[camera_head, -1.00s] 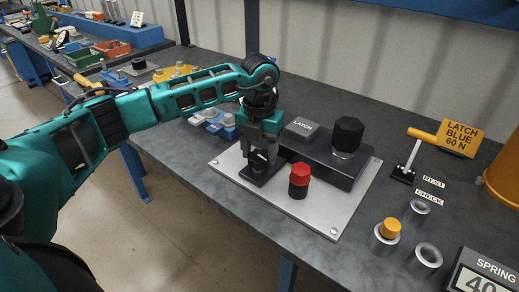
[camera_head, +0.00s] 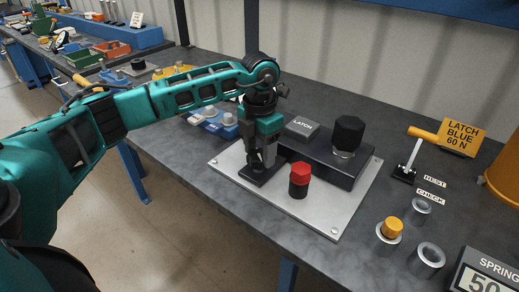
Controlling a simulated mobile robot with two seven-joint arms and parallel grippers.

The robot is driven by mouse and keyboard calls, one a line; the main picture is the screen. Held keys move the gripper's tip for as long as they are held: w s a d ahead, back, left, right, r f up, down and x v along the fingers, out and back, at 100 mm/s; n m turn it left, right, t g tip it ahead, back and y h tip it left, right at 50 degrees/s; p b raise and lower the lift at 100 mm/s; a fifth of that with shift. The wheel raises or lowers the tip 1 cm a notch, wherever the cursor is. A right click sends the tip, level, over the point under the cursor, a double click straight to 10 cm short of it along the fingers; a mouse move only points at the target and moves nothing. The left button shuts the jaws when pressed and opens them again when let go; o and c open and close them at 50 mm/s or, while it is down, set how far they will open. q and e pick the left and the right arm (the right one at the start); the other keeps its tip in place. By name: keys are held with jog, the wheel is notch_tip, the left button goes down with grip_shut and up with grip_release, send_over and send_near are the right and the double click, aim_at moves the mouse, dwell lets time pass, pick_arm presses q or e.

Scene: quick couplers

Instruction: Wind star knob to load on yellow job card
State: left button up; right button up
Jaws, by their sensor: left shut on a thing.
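The yellow job card (camera_head: 461,136) stands at the back right and reads LATCH BLUE 60 N. The spring display (camera_head: 487,276) at the lower right, cut off by the picture edge, shows 50. My left gripper (camera_head: 262,160) points down over the dark block at the left end of the silver plate (camera_head: 325,223). It is shut on the star knob, which its fingers mostly hide. My right gripper is not in view.
A red-topped black knob (camera_head: 300,180) stands on the plate close to the gripper. A large black knob (camera_head: 348,134) stands on the dark housing. Metal rings, one with an orange plug (camera_head: 390,230), and a yellow-handled lever (camera_head: 408,165) are at the right. Blue parts (camera_head: 215,121) lie behind my arm.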

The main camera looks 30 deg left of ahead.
aim_at(260, 154)
pick_arm(q)
jog(key=o, duration=1.1)
jog(key=shift+c, duration=0.2)
jog(key=shift+r, duration=0.1)
notch_tip(260, 154, up, 13)
